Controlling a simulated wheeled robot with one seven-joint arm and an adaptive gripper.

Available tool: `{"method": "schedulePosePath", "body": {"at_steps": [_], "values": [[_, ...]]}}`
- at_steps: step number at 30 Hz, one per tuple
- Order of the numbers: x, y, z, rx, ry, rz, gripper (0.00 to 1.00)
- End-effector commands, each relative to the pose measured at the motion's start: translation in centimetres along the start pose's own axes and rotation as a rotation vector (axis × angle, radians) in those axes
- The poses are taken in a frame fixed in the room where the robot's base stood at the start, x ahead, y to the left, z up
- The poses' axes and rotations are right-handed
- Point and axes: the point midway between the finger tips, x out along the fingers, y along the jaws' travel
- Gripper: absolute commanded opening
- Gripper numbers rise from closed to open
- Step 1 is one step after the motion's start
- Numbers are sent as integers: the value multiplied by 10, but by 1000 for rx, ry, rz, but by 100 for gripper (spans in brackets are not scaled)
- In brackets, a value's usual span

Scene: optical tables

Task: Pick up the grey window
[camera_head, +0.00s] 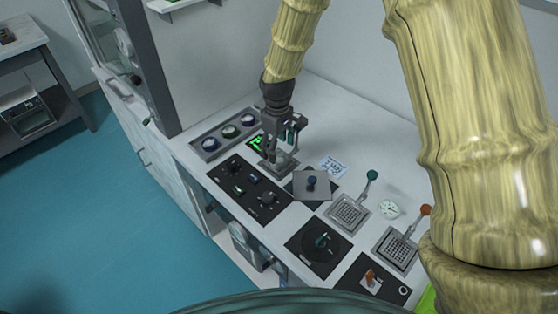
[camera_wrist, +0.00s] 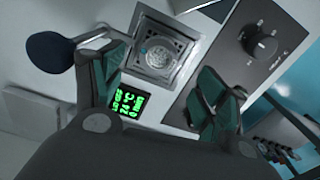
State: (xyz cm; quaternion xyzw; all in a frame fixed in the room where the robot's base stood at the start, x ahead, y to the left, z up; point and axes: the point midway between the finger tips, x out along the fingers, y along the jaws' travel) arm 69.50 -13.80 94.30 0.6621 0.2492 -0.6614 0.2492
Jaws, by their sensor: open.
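My gripper (camera_head: 284,145) is above a small square metal fixture (camera_head: 279,164), left of the plate. In the wrist view my gripper (camera_wrist: 155,88) is open, its fingers apart with nothing between them. The square fixture (camera_wrist: 160,50) with a round centre lies beyond the fingers. The plate is mostly hidden or out of frame there.
A green-lit display (camera_head: 257,142) is beside the fixture. A black knob panel (camera_head: 248,188) lies in front. Two grilled plates with handles (camera_head: 347,214) and a black dial panel (camera_head: 318,243) stand to the right. A wall and a dark post border the bench.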

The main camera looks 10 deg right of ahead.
Motion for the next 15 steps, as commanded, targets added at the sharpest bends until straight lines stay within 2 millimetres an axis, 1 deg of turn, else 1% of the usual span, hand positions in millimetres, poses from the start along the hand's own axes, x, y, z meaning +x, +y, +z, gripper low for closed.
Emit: {"method": "schedulePosePath", "body": {"at_steps": [9,15], "values": [[27,3,4,0,-3,-1,73],[45,3,3,0,-2,-1,73]]}}
